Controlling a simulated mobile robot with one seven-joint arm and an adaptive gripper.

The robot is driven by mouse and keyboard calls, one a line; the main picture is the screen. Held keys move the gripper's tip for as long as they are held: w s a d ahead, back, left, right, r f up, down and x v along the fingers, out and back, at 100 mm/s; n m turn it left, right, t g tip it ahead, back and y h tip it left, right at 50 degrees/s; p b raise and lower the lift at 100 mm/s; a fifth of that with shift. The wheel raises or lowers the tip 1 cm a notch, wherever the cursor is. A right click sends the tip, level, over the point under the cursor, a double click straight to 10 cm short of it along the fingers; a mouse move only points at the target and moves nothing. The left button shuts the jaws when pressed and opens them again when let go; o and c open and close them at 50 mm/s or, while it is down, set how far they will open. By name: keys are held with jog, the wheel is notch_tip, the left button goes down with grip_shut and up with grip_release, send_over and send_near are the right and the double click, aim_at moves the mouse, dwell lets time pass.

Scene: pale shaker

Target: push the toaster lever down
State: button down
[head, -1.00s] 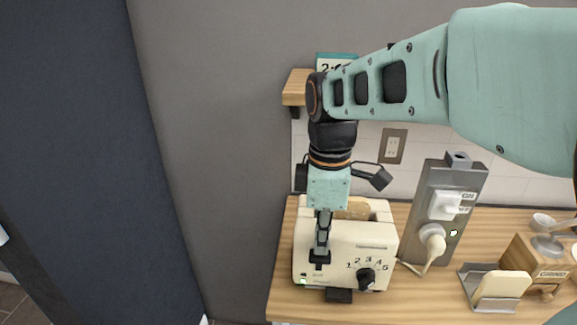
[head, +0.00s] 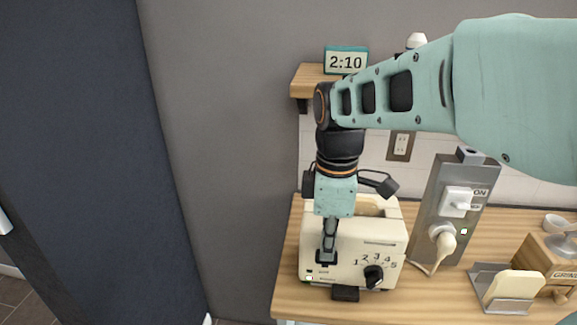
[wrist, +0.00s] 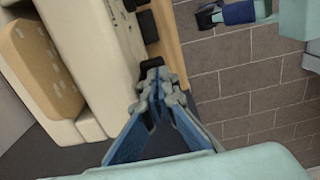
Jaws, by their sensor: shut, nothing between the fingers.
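The cream toaster (head: 345,235) stands on the wooden counter, with its numbered dial (head: 373,276) on the front. A black lever piece (head: 326,258) shows low on the left of its front. My gripper (head: 327,248) points down there, its shut, empty fingers at the lever; whether they touch it I cannot tell. In the wrist view my gripper (wrist: 158,85) is closed beside the toaster (wrist: 95,45), with a small dark part at the fingertips. A tan bread slice (wrist: 45,65) shows in the toaster's top.
A grey panel (head: 428,195) with a switch and a plugged-in cord stands right of the toaster. A metal holder (head: 490,275) and a wooden grinder box (head: 548,262) are farther right. A shelf with a clock (head: 346,61) is above. The grey wall is at left.

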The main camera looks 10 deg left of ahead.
jog(key=shift+f+b, duration=0.9)
jog(key=shift+f, duration=0.6)
jog(key=shift+r+p, duration=3.35)
jog(key=shift+r, duration=0.8)
